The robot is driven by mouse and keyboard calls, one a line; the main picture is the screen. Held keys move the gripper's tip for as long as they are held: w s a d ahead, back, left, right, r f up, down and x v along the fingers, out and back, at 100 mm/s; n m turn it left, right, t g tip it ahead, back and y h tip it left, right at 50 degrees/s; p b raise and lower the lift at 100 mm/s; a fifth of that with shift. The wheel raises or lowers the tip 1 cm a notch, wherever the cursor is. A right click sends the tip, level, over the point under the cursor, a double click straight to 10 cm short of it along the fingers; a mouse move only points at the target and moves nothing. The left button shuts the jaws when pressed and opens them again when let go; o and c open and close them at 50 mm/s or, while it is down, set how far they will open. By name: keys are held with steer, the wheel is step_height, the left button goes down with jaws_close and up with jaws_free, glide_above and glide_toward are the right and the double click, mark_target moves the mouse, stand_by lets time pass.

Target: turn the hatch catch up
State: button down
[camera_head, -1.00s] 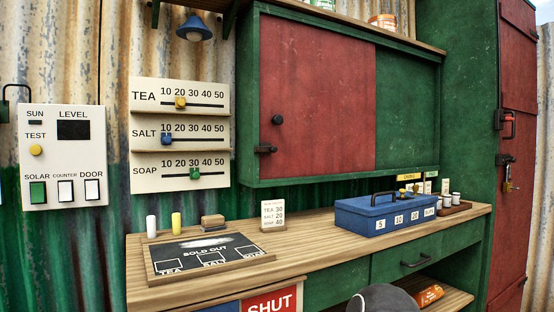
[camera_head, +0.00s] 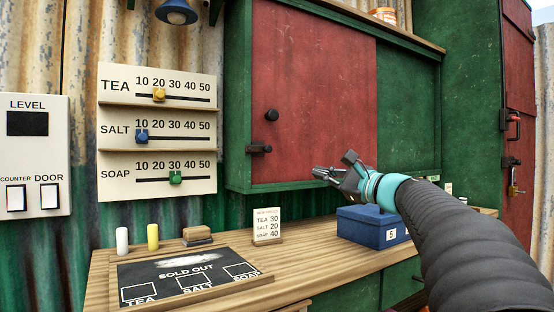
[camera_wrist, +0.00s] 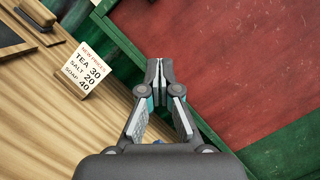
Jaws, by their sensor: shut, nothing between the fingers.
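The hatch is a red sliding panel (camera_head: 312,100) in a green frame, and it also fills the upper right of the wrist view (camera_wrist: 250,60). The hatch catch (camera_head: 258,149) is a small black piece at the panel's lower left edge, lying level and pointing sideways. A round black knob (camera_head: 271,115) sits above it. My gripper (camera_head: 318,172) is in front of the panel's lower edge, to the right of the catch and a little lower, apart from it. In the wrist view its fingertips (camera_wrist: 160,62) are together and empty. The catch does not show there.
The wooden counter (camera_head: 300,262) lies below, with the price card (camera_head: 267,226), a blue cash box (camera_head: 370,228) under my arm and a sold-out board (camera_head: 185,275). Price slider boards (camera_head: 158,130) hang left of the hatch. The space before the panel is free.

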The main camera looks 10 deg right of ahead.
mark_target(259, 149)
steer(key=shift+w+a, duration=0.1)
steer(key=shift+a, duration=0.2)
steer(key=w+a+r+p, duration=0.2)
steer(key=w+a+r, duration=0.2)
steer(key=w+a, duration=0.3)
steer(key=shift+w+a, duration=0.2)
steer(key=shift+a, duration=0.15)
